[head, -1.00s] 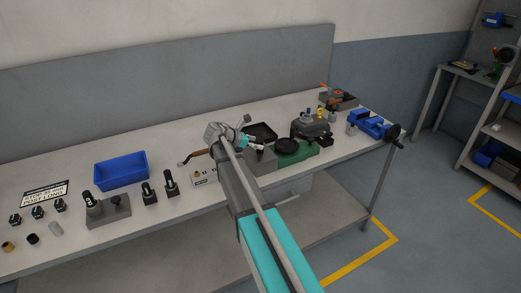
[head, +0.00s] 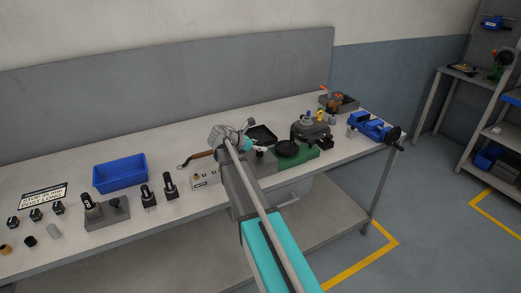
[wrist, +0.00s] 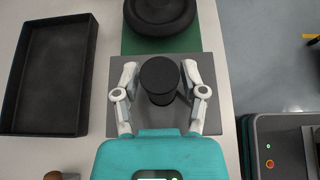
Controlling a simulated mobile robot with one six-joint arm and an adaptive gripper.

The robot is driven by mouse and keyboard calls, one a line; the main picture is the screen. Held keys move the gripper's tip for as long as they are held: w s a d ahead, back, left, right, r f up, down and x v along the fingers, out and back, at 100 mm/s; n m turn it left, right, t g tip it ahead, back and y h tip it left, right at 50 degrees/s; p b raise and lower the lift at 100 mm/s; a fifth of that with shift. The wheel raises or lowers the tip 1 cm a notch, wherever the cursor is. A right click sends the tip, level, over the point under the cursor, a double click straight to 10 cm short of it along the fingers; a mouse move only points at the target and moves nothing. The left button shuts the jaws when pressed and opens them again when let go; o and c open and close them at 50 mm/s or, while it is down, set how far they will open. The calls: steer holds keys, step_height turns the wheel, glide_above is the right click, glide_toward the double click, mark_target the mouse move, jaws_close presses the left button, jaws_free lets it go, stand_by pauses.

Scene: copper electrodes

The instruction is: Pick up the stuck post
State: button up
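In the wrist view a dark round post (wrist: 160,75), seen from above, stands on a flat grey block (wrist: 205,65). My gripper (wrist: 160,72) has one finger on each side of the post, with a narrow gap showing on both sides, so it looks open around it. In the head view my gripper (head: 256,146) is over the grey block (head: 263,167), and my arm hides most of the post there.
A black tray (wrist: 48,75) lies left of the block, and a black round disc (wrist: 160,12) sits on a green base beyond it. A grey machine (head: 310,130) and a blue vise (head: 372,128) stand farther right. A blue bin (head: 120,174) is at left.

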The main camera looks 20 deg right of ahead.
jaws_close()
steer(key=shift+r, duration=0.1)
step_height(320, 180, up, 3)
steer(key=p, duration=0.3)
steer(key=s+r+p, duration=0.9)
steer(key=s+p, duration=0.1)
steer(key=s, duration=0.4)
steer(key=shift+r, duration=0.4)
steer(key=shift+d, duration=0.15)
stand_by(0.3)
